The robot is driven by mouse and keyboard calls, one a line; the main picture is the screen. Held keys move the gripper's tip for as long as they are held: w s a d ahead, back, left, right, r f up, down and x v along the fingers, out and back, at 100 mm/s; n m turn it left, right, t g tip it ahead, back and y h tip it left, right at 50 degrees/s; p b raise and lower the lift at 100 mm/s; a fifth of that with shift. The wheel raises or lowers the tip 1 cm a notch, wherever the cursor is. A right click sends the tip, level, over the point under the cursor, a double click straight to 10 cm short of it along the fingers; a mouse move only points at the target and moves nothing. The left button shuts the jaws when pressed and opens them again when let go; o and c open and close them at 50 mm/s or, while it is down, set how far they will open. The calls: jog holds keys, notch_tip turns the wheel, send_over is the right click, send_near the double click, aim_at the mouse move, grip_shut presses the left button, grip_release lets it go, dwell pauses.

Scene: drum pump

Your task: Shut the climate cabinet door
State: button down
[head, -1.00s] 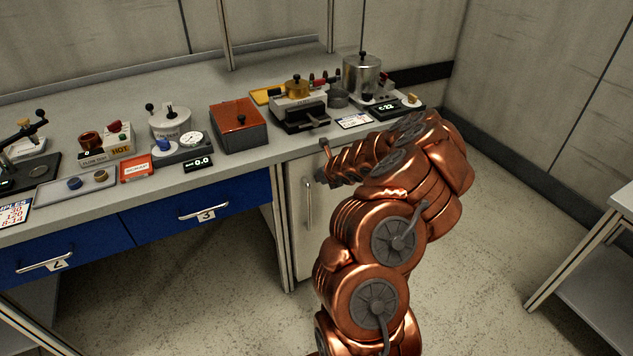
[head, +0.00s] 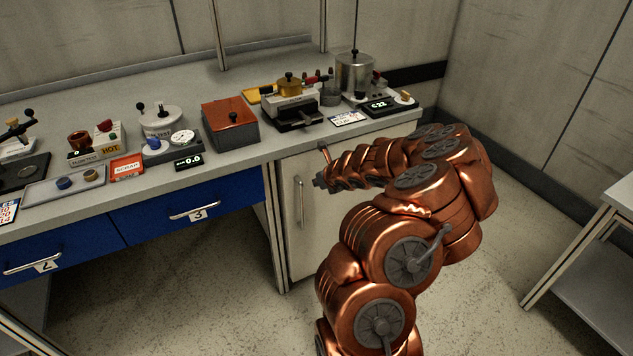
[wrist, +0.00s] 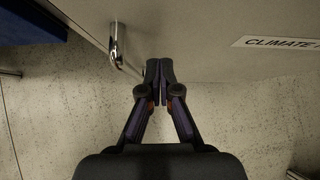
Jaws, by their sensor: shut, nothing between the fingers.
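The climate cabinet door (head: 316,231) is the pale panel under the right end of the bench. It looks about flush with the bench front, but my arm hides its right part, so a small gap cannot be ruled out. Its upright bar handle (head: 299,202) is on the left side. The wrist view shows the door (wrist: 200,45) close up, with the handle (wrist: 117,42) and part of a "CLIMATE" label (wrist: 275,42). My gripper (wrist: 158,68) is shut and empty, in front of the door, right of the handle. Contact with the door cannot be told.
Blue drawers (head: 190,208) sit left of the cabinet. The bench top (head: 240,165) above carries several instruments and an orange-lidded box (head: 231,123). A side table (head: 620,196) stands at the right. The floor between is clear.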

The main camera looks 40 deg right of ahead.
jog(key=p+v, duration=0.1)
jog(key=v, duration=0.8)
jog(key=shift+s+a, duration=0.2)
jog(key=shift+s, duration=0.25)
jog(key=shift+r, duration=0.1)
